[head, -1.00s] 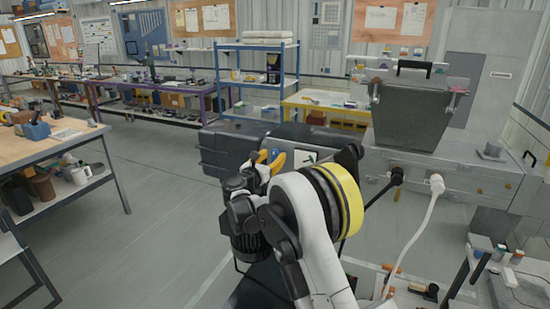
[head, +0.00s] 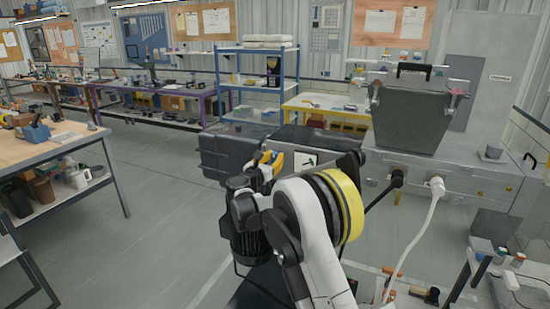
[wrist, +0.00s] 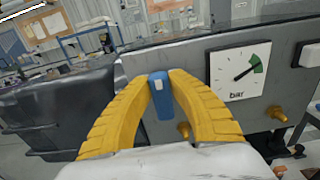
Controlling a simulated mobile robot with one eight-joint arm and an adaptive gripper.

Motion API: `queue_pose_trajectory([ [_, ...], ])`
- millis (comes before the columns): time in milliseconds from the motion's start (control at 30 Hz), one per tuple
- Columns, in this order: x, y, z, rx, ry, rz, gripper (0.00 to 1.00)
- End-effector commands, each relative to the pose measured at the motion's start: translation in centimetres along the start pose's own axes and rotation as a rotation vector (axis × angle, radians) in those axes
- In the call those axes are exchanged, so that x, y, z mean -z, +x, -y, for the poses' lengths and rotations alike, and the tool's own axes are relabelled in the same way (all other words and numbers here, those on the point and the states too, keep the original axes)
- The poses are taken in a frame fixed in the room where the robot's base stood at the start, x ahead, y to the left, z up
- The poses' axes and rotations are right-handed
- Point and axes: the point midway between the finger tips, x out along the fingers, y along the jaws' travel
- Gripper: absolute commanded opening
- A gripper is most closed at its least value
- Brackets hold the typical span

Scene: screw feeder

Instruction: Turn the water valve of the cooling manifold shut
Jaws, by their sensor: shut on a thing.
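The valve handle (wrist: 161,97) is a blue lever with a pale patch near its top. In the wrist view it stands nearly upright in the picture, in front of the grey manifold panel (wrist: 195,62). My gripper (wrist: 161,78) has two yellow ribbed fingers, shut on the blue handle from both sides near its upper part. The valve body behind the handle is hidden. A square white gauge (wrist: 240,73) marked "bar", with a green sector, is right of the handle. In the head view my arm hides much of the manifold; my yellow fingers (head: 271,160) show beside the gauge (head: 304,160).
Brass fittings (wrist: 277,113) stick out of the panel below the gauge. A dark grey case-like body (wrist: 75,110) lies left of the panel. In the head view, a grey hopper (head: 411,112) and a white hose (head: 424,225) stand right. Open floor (head: 150,200) lies left.

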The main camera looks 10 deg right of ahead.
Motion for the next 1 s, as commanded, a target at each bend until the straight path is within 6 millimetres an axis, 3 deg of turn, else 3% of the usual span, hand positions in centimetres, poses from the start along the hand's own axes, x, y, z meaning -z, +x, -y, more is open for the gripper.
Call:
queue_pose_trajectory([
  [367,-0.1,0.1,0.3,0.000,0.173,0.001,0.00],
  [1000,0.5,0.1,1.2,-0.001,0.772,0.001,0.00],
])
